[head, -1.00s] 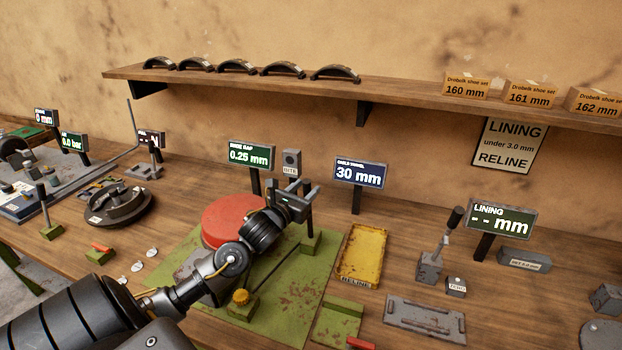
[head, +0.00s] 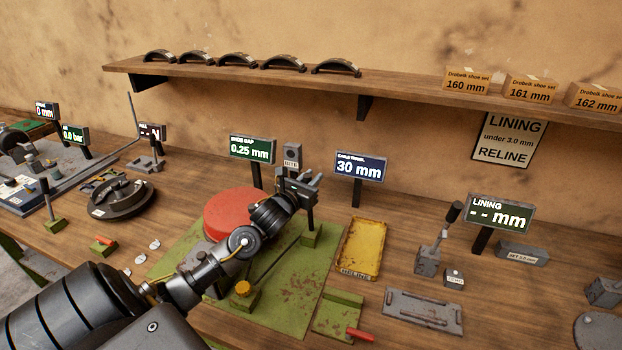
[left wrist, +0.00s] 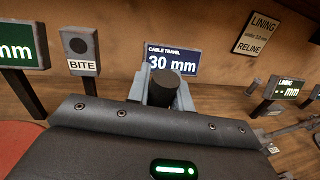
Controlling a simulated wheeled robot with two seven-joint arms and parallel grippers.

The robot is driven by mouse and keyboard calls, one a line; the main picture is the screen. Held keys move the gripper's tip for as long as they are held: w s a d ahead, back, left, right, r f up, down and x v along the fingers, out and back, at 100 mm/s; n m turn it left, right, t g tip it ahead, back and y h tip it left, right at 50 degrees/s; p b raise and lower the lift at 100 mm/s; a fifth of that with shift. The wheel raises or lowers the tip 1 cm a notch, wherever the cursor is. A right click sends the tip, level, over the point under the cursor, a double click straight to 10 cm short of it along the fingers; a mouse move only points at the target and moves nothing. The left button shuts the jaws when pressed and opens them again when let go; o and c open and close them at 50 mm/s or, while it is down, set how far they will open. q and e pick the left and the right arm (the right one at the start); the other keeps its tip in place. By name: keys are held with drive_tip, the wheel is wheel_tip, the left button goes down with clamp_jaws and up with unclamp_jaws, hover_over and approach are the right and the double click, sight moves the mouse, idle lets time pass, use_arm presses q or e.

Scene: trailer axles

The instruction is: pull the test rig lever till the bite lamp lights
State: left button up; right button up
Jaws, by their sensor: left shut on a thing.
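My left gripper (head: 306,187) is at the top of the lever's post (head: 310,216) on the green test rig (head: 290,300). In the left wrist view, its fingers (left wrist: 163,90) are shut on the lever's dark round grip (left wrist: 166,87). The bite lamp (head: 292,152) stands just behind the gripper and is dark; it also shows dark in the left wrist view (left wrist: 79,46). The cable travel display (head: 359,167) reads 30 mm. The shoe gap display (head: 252,149) reads 0.25 mm. My arm hides part of the rig and its red drum (head: 232,211).
A yellow tray (head: 345,270) lies right of the rig. Beyond it are a small lever stand (head: 428,260), a grey plate (head: 423,312) and the lining display (head: 499,213). A black round part (head: 122,199) lies at left. A shelf (head: 420,105) runs along the wall.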

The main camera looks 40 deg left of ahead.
use_arm(q)
drive_tip(key=s+b, duration=0.1)
drive_tip(key=b, duration=0.1)
drive_tip(key=s+f+t+b, duration=0.1)
drive_tip(key=shift+d+b, duration=0.35)
drive_tip(key=shift+s+d+r+t+b, duration=0.15)
drive_tip(key=shift+s+t+b, duration=0.2)
drive_tip(key=shift+s, duration=0.1)
drive_tip(key=shift+r, duration=0.1)
drive_tip(key=o, duration=0.9)
drive_tip(key=s+d+f+b, duration=0.1)
drive_tip(key=s+b, duration=0.3)
drive_tip(key=s, duration=0.6)
drive_tip(key=shift+s+d+f, duration=0.2)
drive_tip(key=shift+s, duration=0.15)
